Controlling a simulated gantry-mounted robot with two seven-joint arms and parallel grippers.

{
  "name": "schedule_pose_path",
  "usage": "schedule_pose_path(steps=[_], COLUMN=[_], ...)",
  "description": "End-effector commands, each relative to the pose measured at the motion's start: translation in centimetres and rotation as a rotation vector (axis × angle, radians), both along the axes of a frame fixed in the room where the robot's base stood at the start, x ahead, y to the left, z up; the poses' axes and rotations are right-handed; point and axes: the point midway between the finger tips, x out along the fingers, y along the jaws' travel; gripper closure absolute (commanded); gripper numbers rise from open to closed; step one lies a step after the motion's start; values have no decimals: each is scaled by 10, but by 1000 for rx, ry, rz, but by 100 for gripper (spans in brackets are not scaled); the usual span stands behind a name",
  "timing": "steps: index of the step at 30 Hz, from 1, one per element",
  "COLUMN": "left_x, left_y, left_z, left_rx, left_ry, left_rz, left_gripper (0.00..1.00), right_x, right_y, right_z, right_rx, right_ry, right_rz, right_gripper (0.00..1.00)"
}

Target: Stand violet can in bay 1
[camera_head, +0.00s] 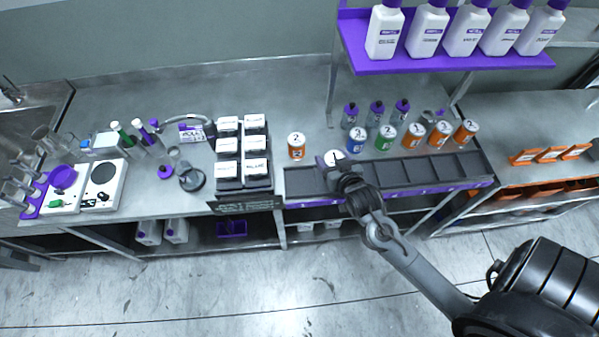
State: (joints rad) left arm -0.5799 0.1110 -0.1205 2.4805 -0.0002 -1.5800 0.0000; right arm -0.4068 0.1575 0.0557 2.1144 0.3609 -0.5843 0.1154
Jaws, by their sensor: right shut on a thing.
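My right gripper (346,178) is over the rack's left part and shut on a can (333,157). The rack (400,192) is a row of dark bays with a violet front edge. The leftmost bay (300,182) is empty; the bay under my gripper is partly hidden. I cannot read the bay numbers. My left gripper is not in view.
An orange can (296,146) stands behind the leftmost bay. A blue can (356,139), a green can (385,137) and several orange cans (440,134) stand behind the rack. Labelled boxes (257,170) stand to its left. A violet shelf (440,62) with white bottles hangs above.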

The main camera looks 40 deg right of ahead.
Motion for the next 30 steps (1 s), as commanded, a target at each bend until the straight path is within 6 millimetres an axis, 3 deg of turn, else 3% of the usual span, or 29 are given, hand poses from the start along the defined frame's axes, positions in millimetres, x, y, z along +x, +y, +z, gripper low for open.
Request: schedule_pose_path(steps=[9, 15, 22, 30], left_x=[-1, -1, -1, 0], left_y=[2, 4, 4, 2], left_z=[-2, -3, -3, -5], left_rx=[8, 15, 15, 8], left_ry=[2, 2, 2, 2], left_rz=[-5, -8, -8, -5], left_gripper=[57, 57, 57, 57], right_x=[54, 75, 81, 81], right_y=[36, 51, 55, 55], right_z=[-37, -52, -61, -92], right_rx=[2, 1, -1, -1], right_ry=[-3, -3, -2, -1], right_rz=[0, 0, -1, 1], right_gripper=[78, 78, 78, 78])
